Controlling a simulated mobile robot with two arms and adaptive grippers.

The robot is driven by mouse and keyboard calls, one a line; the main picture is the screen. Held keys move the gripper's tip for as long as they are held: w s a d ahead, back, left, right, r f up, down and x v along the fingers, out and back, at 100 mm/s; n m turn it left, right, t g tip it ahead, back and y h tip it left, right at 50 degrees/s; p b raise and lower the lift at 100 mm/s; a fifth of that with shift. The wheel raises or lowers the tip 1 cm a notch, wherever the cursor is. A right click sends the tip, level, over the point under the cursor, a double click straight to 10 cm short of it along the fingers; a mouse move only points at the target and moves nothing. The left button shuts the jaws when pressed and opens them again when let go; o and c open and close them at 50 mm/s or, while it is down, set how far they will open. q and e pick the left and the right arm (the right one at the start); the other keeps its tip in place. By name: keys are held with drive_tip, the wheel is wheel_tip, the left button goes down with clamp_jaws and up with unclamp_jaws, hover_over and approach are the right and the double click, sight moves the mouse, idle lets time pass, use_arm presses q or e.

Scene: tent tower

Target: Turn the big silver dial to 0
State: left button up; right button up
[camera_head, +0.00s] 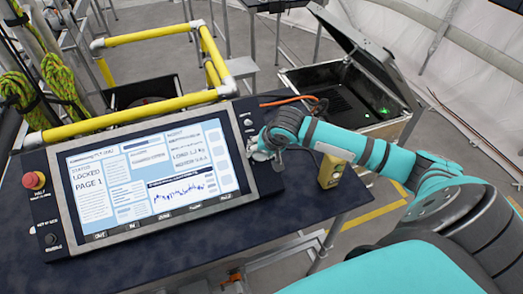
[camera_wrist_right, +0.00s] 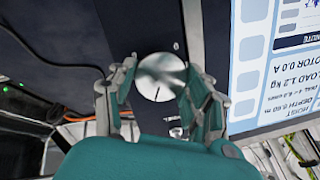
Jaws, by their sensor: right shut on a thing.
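The big silver dial (camera_wrist_right: 157,78) sits on the dark strip beside the screen. It is a round, shiny knob with a thin dark mark near its lower edge in the right wrist view. My right gripper (camera_wrist_right: 160,88) has its fingers on both sides of the dial and is shut on it. In the head view my right gripper (camera_head: 262,150) is at the right end of the console and hides the dial. I cannot read a number at the dial. My left gripper is not in view.
The console screen (camera_head: 150,180) shows "LOCKED" and "PAGE 1". A red stop button (camera_head: 34,181) is at its left. A small yellow box (camera_head: 330,171) stands on the table beneath my right arm. An open black case (camera_head: 345,95) and yellow rails (camera_head: 150,107) lie behind.

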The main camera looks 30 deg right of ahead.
drive_tip(key=n, duration=0.3)
drive_tip(key=shift+w+n, duration=0.1)
drive_tip(key=shift+n, duration=0.3)
drive_tip(key=n+h, duration=0.1)
drive_tip(key=n, duration=0.3)
drive_tip(key=shift+a+r+g, duration=0.1)
drive_tip(key=shift+g, duration=0.3)
drive_tip(key=n, duration=0.3)
drive_tip(key=shift+n+h, duration=0.4)
drive_tip(key=n, duration=0.4)
drive_tip(key=shift+a+h, duration=0.15)
drive_tip(key=shift+h, duration=0.15)
drive_tip(key=n, duration=0.4)
drive_tip(key=shift+n+t+h, duration=0.3)
drive_tip(key=shift+n+h, duration=0.1)
drive_tip(key=n, duration=0.3)
drive_tip(key=shift+t, duration=0.3)
drive_tip(key=n, duration=0.4)
drive_tip(key=shift+n+t, duration=0.5)
drive_tip(key=shift+n, duration=1.5)
drive_tip(key=shift+s+f, duration=0.2)
